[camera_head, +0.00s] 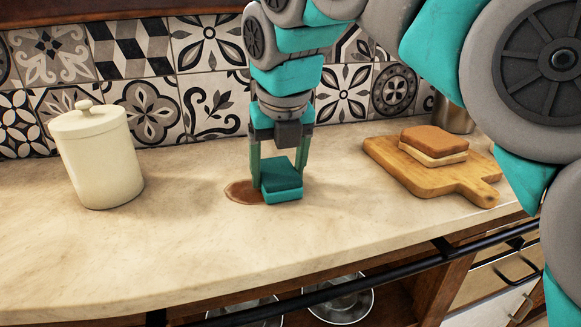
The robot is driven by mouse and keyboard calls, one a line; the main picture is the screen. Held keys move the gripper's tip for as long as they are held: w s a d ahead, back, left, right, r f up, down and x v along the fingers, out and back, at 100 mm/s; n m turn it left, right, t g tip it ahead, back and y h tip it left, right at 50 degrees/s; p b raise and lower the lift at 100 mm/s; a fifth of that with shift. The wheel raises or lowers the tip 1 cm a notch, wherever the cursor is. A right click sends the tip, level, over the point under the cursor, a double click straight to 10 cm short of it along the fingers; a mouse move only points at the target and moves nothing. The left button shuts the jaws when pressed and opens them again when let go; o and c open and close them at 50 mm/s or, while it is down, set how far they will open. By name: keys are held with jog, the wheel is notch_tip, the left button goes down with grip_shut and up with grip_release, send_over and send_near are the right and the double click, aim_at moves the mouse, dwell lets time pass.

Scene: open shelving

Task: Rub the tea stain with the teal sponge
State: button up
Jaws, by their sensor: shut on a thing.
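The teal sponge (282,184) is held between the fingers of my gripper (280,170), which points down over the counter. The tea stain (239,193) is a flat brown patch on the counter. The sponge covers the right part of the stain, and the left part shows beside it. The sponge looks to be at or very close to the counter surface; I cannot tell for sure whether it touches.
A cream lidded canister (98,158) stands at the left. A wooden cutting board (425,178) with sandwich bread (433,146) lies at the right, with a metal container (455,116) behind it. A patterned tile wall (140,75) closes the back. The counter's front left (130,255) is clear.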

aim_at(225, 195)
jog(key=shift+s+a+f, duration=0.1)
jog(key=shift+s+a, duration=0.15)
jog(key=shift+a, duration=0.55)
jog(key=shift+s+a+f, duration=0.1)
jog(key=shift+s+a, duration=0.1)
jog(key=shift+a, duration=0.55)
jog(key=shift+s+a, duration=0.25)
jog(key=shift+a, duration=0.55)
jog(key=shift+s+a+r, duration=0.1)
jog(key=shift+s+a, duration=0.2)
jog(key=shift+a, duration=0.6)
jog(key=shift+s+a, duration=0.25)
jog(key=shift+a, duration=0.6)
jog(key=shift+a+r, duration=0.1)
jog(key=shift+a, duration=0.05)
